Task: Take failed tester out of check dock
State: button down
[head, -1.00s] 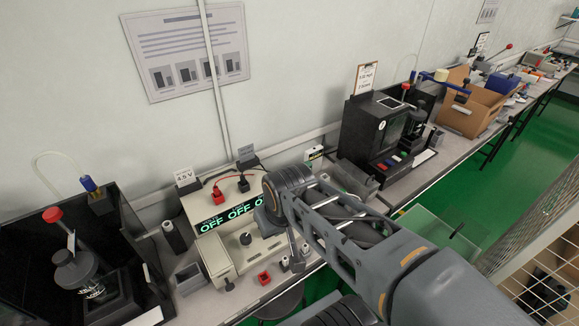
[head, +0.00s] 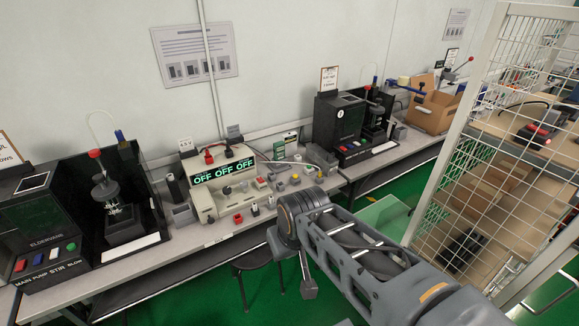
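A beige bench unit (head: 207,205) with a green display reading OFF OFF OFF stands on the long bench left of centre. It may be the check dock, but I cannot tell for sure. I cannot make out a handheld tester in it, and my arm hides none of its front. Small red, yellow and grey parts lie on and around its right side. My arm comes in from the lower right, in front of the bench. A grey end piece (head: 308,287) hangs below its wrist, over the green floor. Its fingers are not clear, and no held thing shows.
Black stations with coloured buttons stand left (head: 45,225) and right (head: 340,125) of the beige unit. A cardboard box (head: 432,112) is farther right. A stool (head: 258,262) stands under the bench front. A wire mesh partition (head: 480,160) closes off the right side.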

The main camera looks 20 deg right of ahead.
aim_at(279, 147)
jog(key=z, duration=0.8)
jog(key=i, duration=1.2)
jog(key=u, duration=0.8)
jog(key=k, duration=0.35)
jog(key=u, duration=0.5)
jog(key=i, duration=0.4)
